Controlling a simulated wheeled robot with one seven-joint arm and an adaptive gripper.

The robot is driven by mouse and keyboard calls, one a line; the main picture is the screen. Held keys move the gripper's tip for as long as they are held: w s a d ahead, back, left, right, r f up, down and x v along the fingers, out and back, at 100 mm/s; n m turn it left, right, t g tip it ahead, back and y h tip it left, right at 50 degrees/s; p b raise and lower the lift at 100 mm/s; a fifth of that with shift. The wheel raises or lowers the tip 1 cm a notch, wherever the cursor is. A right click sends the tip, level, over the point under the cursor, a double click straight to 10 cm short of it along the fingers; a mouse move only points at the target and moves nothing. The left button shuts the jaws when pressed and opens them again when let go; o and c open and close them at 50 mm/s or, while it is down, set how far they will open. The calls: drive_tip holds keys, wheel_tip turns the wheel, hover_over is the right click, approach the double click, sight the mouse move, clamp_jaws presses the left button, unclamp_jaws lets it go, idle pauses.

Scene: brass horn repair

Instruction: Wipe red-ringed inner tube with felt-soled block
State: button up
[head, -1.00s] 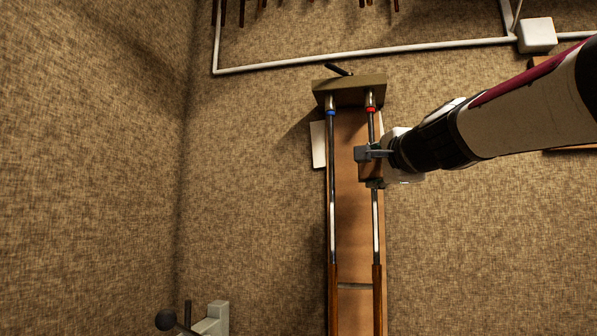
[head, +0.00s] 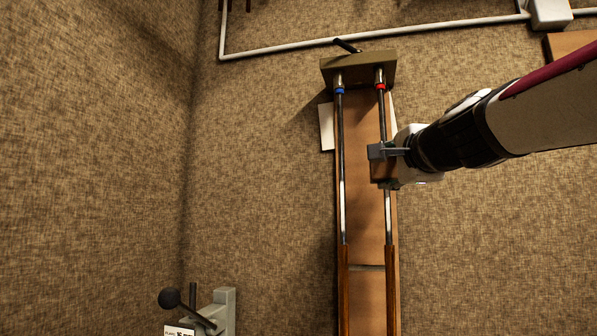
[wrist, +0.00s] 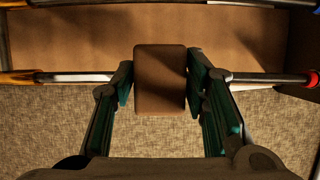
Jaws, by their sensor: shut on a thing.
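The red-ringed inner tube (head: 388,215) is a thin metal rod on the right of a parallel pair, with its red ring (head: 381,86) near an olive holder. The ring also shows at the right edge of the wrist view (wrist: 313,78). My gripper (head: 384,153) is shut on a brown block (head: 380,172) over the middle of this tube. In the wrist view the block (wrist: 160,80) sits between both fingers and covers part of the tube. Its felt sole is hidden, and I cannot tell whether it touches the tube.
The blue-ringed tube (head: 342,160) runs parallel on the left, close to the block. Both tubes lie over a brown board (head: 363,200) and end at the olive holder (head: 355,72). A grey device with a black-knobbed lever (head: 222,310) stands at lower left.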

drive_tip(key=shift+s, duration=0.1)
drive_tip(key=shift+s+a+p, duration=0.25)
drive_tip(key=shift+s+a, duration=0.05)
drive_tip(key=shift+s, duration=0.65)
drive_tip(key=shift+s+a+p, duration=0.2)
drive_tip(key=shift+s+a, duration=0.15)
drive_tip(key=shift+s, duration=0.55)
drive_tip(key=shift+s+a+p, duration=0.25)
drive_tip(key=shift+s+a, duration=0.05)
drive_tip(key=shift+s, duration=0.65)
drive_tip(key=shift+s, duration=0.15)
drive_tip(key=s, duration=0.1)
drive_tip(key=s+a+p, duration=0.1)
drive_tip(key=shift+s, duration=0.3)
drive_tip(key=shift+w+d+b, duration=0.25)
drive_tip(key=shift+w+b, duration=0.1)
drive_tip(key=shift+w, duration=0.35)
drive_tip(key=shift+w+d+b, duration=0.25)
drive_tip(key=shift+w+b, duration=0.05)
drive_tip(key=shift+w, duration=0.4)
drive_tip(key=shift+w+d+b, duration=0.25)
drive_tip(key=shift+w+b, duration=0.1)
drive_tip(key=shift+w, duration=0.35)
drive_tip(key=shift+w+d+y+b, duration=0.15)
drive_tip(key=shift+w+d+b, duration=0.1)
drive_tip(key=shift+w, duration=0.4)
drive_tip(key=shift+w+d+y+b, duration=0.15)
drive_tip(key=shift+w+d+b, duration=0.05)
drive_tip(key=shift+w, duration=0.45)
